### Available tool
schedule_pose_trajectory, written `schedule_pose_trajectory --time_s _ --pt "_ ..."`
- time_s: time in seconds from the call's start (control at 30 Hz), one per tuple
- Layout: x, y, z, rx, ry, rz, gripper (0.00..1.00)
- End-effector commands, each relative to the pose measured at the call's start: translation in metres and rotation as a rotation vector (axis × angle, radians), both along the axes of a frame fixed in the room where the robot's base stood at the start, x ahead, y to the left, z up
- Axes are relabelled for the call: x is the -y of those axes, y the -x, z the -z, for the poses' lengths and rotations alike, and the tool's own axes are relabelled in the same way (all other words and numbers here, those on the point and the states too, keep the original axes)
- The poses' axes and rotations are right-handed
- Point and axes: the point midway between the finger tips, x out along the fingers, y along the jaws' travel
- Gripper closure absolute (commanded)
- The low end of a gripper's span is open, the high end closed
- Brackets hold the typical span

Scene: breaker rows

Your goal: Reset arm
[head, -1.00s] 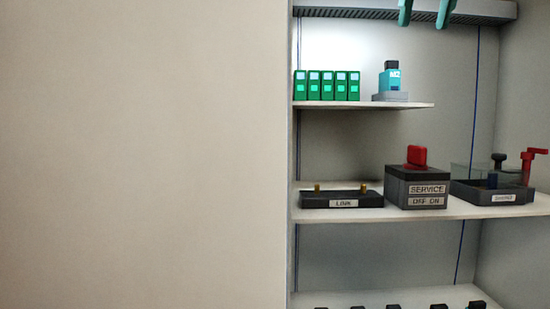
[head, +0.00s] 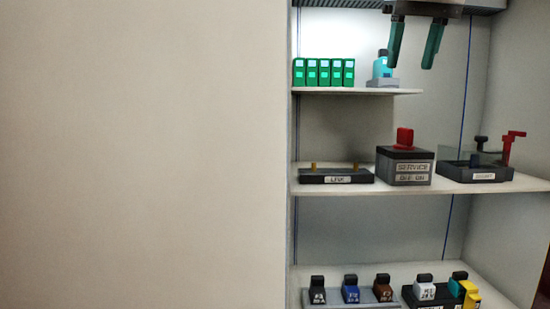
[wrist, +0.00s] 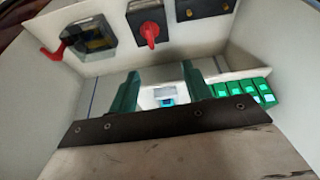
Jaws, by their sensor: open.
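My gripper (head: 412,45) is at the top of the cabinet in the head view, its two green fingers apart with nothing between them. It hangs in front of and to the right of the teal M2 block (head: 381,70) on the upper shelf, partly covering that area. In the wrist view my gripper (wrist: 158,88) also shows spread fingers. The teal block (wrist: 167,102) is seen beyond and between them, apart from the fingers.
Green modules (head: 323,73) stand left on the upper shelf. The middle shelf holds a link block (head: 337,177), the SERVICE switch (head: 404,168) with a red knob, and a box with a red lever (head: 508,150). Several coloured breakers (head: 351,290) sit below. A blank wall (head: 140,150) fills the left.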

Motion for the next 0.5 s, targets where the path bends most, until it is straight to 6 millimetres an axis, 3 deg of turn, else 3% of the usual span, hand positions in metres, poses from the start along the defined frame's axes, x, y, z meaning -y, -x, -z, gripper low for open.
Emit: schedule_pose_trajectory --time_s 0.17,0.27,0.37,0.5 --pt "0.003 0.008 0.058 -0.046 0.004 -0.007 0.51" --pt "0.006 0.024 0.108 -0.079 0.006 -0.01 0.51" --pt "0.012 0.049 0.167 -0.118 0.007 -0.011 0.51" --pt "0.019 0.099 0.252 -0.171 0.005 -0.005 0.51"
